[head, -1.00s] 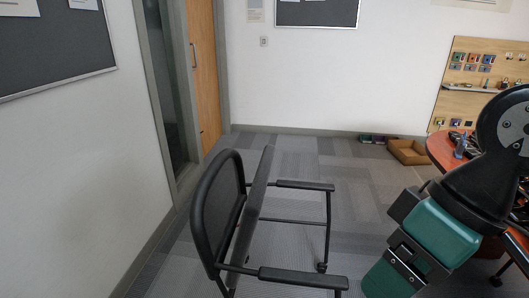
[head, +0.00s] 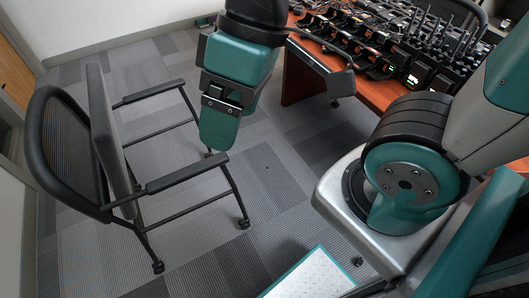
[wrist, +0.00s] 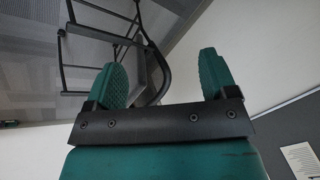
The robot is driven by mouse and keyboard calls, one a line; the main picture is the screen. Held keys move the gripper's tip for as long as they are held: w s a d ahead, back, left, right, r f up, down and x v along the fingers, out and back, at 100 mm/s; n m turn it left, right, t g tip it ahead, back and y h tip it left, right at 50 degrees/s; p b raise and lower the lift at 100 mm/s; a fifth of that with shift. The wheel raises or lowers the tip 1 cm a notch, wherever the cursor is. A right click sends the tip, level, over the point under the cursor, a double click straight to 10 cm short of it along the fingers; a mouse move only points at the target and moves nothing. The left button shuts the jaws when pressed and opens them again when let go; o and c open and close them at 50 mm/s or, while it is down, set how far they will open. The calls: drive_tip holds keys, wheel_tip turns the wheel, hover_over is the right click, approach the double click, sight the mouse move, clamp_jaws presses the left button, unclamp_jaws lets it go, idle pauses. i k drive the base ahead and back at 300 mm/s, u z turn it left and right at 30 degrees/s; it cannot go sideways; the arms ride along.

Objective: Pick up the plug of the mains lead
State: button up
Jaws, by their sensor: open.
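I cannot make out the mains lead or its plug in either view. Dark leads may lie among the radio gear on the orange-red table (head: 375,93), but they are too small to tell apart. My gripper (head: 217,138) hangs down in the middle of the head view, left of the table and in front of the chair's right side. In the wrist view its two teal fingers (wrist: 161,75) stand wide apart with nothing between them.
A black armchair (head: 67,150) stands at the left on grey carpet (head: 290,185); it also shows upside down in the wrist view (wrist: 90,30). Several radios in chargers (head: 400,45) crowd the table. Floor between chair and table is clear.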

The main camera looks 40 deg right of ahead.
sight(359, 262)
drive_tip(key=z, duration=0.25)
drive_tip(key=k, duration=1.45)
drive_tip(key=z, duration=1.05)
drive_tip(key=k, duration=0.85)
drive_tip(key=z, duration=0.75)
drive_tip(key=i, duration=1)
drive_tip(key=u, duration=0.65)
drive_tip(key=i, duration=0.45)
drive_tip(key=u, duration=0.5)
